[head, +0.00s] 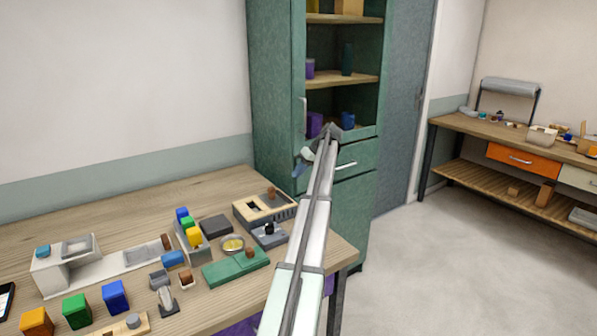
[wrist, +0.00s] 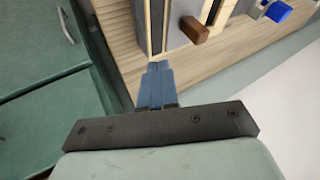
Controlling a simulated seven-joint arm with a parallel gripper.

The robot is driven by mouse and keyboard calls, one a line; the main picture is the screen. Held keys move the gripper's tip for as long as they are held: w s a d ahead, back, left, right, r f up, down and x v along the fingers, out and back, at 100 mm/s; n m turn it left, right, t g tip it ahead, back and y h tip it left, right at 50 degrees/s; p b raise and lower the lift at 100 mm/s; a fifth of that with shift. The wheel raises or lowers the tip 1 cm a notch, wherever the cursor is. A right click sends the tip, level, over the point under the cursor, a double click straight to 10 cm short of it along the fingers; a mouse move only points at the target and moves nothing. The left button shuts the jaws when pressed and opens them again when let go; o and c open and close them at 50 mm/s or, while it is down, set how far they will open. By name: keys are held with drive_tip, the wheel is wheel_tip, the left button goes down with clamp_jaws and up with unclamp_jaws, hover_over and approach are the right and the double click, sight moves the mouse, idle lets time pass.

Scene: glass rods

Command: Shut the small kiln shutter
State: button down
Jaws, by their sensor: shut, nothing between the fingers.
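What looks like the small kiln (head: 283,213) is a low box with a pale wooden top and dark grey side, at the back right of the near table. A dark opening (head: 254,208) shows in its top. A brown knob (head: 270,192) stands beside the opening, seemingly on the shutter, which looks open. In the wrist view, a brown block handle (wrist: 195,30) sits on a grey panel (wrist: 182,12) with pale edges, apparently the same box. My gripper (head: 298,170) is shut and empty, above and beyond the box. Its blue fingertips (wrist: 157,68) are apart from the handle.
A green cabinet (head: 275,90) with open shelves stands close behind my gripper. The table's back left is clear.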

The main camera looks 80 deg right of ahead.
sight(270, 188)
drive_tip(key=w+f, duration=0.1)
drive_tip(key=w+a+f, duration=0.1)
drive_tip(key=w+f, duration=0.1)
drive_tip(key=w+a+f, duration=0.1)
drive_tip(key=w+f, duration=0.1)
drive_tip(key=shift+w+f, duration=0.15)
drive_tip(key=shift+w, duration=0.1)
drive_tip(key=shift+w+a, duration=0.65)
drive_tip(key=shift+w, duration=0.05)
drive_tip(key=w+a, duration=0.6)
drive_tip(key=shift+w+a, duration=0.15)
drive_tip(key=s+d, duration=0.1)
drive_tip(key=s, duration=0.1)
drive_tip(key=s+d+r, duration=0.1)
drive_tip(key=d, duration=0.1)
drive_tip(key=shift+s+d, duration=0.2)
drive_tip(key=shift+s, duration=0.2)
drive_tip(key=v, duration=0.8)
drive_tip(key=shift+s+r, duration=0.3)
